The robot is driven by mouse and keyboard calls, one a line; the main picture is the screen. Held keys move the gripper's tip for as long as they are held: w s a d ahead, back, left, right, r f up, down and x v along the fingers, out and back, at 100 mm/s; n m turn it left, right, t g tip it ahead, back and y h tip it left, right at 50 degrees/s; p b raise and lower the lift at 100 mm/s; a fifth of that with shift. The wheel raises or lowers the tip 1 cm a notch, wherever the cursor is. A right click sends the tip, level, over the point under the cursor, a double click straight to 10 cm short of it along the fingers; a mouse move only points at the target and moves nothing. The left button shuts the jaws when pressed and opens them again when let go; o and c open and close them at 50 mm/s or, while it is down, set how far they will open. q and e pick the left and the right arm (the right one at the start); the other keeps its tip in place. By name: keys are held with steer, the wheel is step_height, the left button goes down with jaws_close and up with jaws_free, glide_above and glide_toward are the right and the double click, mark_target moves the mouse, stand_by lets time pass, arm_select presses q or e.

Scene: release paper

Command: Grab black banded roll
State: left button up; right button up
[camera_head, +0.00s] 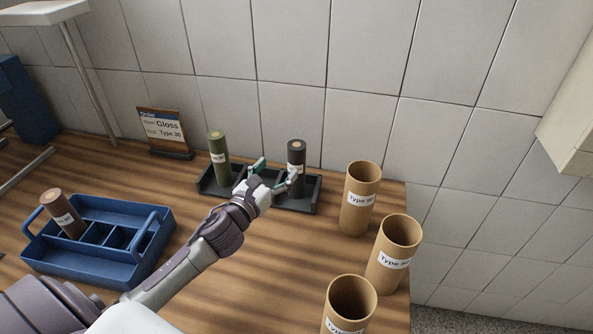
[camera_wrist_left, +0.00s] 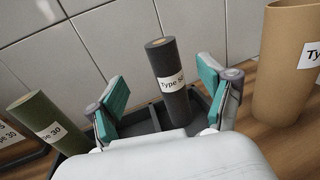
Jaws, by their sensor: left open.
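The black roll (camera_head: 296,157) with a white label band stands upright in the right part of a dark tray (camera_head: 303,203) near the wall. In the left wrist view the black roll (camera_wrist_left: 168,82) stands between the two teal fingertips, with a gap on each side. My left gripper (camera_head: 273,175) is open and in front of the roll, reaching in from the lower left. It also shows in the left wrist view (camera_wrist_left: 163,95). The roll's lower part is partly hidden by the gripper in the head view. My right gripper is not in view.
A green roll (camera_head: 219,160) stands in the tray's left part. A blue caddy (camera_head: 152,246) holds a brown roll (camera_head: 63,213). Several brown tubes (camera_head: 357,212) stand at the table's right side. An order sign (camera_head: 162,128) stands behind left. The tiled wall is close behind the tray.

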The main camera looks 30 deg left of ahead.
mark_target(292, 155)
arm_select(q)
steer(key=w, duration=0.4)
steer(key=shift+w+p, duration=0.3)
steer(key=shift+w, duration=0.1)
steer(key=shift+w+d, duration=0.1)
steer(key=shift+w, duration=0.15)
steer(key=w+p, duration=0.1)
steer(key=w, duration=0.3)
steer(key=shift+w+d+f+p, duration=0.15)
steer(key=shift+w+f+p, duration=0.05)
steer(key=shift+w+p, duration=0.2)
steer(key=shift+s, duration=0.15)
steer(key=shift+c, duration=1)
steer(key=shift+r, duration=0.1)
jaws_close()
